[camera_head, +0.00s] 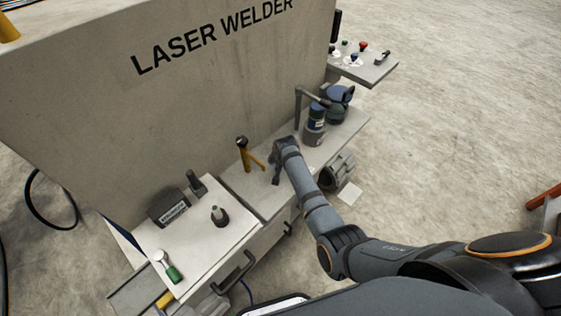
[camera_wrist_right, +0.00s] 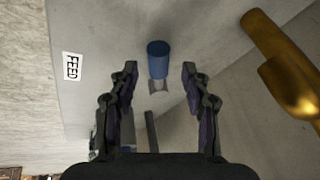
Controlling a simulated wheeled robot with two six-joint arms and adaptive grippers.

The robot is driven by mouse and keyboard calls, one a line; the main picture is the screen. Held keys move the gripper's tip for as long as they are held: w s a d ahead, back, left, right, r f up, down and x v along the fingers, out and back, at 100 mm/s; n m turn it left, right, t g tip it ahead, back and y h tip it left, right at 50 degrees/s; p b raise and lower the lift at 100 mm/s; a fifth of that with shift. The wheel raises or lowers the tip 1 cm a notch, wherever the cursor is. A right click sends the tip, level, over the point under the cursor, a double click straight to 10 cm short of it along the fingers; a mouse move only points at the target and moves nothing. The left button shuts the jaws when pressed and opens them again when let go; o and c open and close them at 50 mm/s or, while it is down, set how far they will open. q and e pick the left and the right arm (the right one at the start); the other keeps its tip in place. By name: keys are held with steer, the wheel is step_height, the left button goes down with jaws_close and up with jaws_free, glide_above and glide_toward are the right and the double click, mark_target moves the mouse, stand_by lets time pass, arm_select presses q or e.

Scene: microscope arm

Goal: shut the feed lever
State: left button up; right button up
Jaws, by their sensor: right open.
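In the right wrist view, a blue cylindrical grip (camera_wrist_right: 158,58) stands out from a pale grey surface, with a small grey piece below it. A white FEED label (camera_wrist_right: 72,66) is to its left, so the blue grip appears to be the feed lever's. My right gripper (camera_wrist_right: 159,72) is open, its fingers on either side of the blue grip in the picture; I see no contact. In the head view, my right gripper (camera_head: 276,179) points down at the bench, and the blue grip is hidden there. My left gripper is out of view.
A yellow lever (camera_head: 244,157) stands just left of my right gripper; it is also at the wrist view's right edge (camera_wrist_right: 285,72). The LASER WELDER panel (camera_head: 200,90) rises behind. A white bench (camera_head: 195,240) with small items is at left.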

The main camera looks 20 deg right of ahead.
steer(key=v, duration=0.5)
stand_by(0.3)
steer(key=shift+n, duration=0.5)
steer(key=s+d, duration=0.1)
steer(key=s, duration=0.1)
steer(key=s+d, duration=0.1)
steer(key=s, duration=0.1)
steer(key=s+d+f, duration=0.1)
steer(key=s+d, duration=0.1)
steer(key=shift+d, duration=0.1)
steer(key=s+d+r+n+g, duration=0.1)
steer(key=s+d+r+n, duration=0.2)
steer(key=s, duration=0.8)
steer(key=s+d+r+n, duration=0.1)
steer(key=s+r+n, duration=0.3)
steer(key=s, duration=0.7)
steer(key=s+d+f+m+g, duration=0.1)
steer(key=s+d+f, duration=0.1)
steer(key=f, duration=1.2)
steer(key=s+d+f+g, duration=0.1)
steer(key=s+f, duration=0.1)
steer(key=f, duration=1.2)
steer(key=s+d+f, duration=0.1)
steer(key=s+f, duration=1.3)
steer(key=s, duration=0.3)
steer(key=shift+g, duration=0.4)
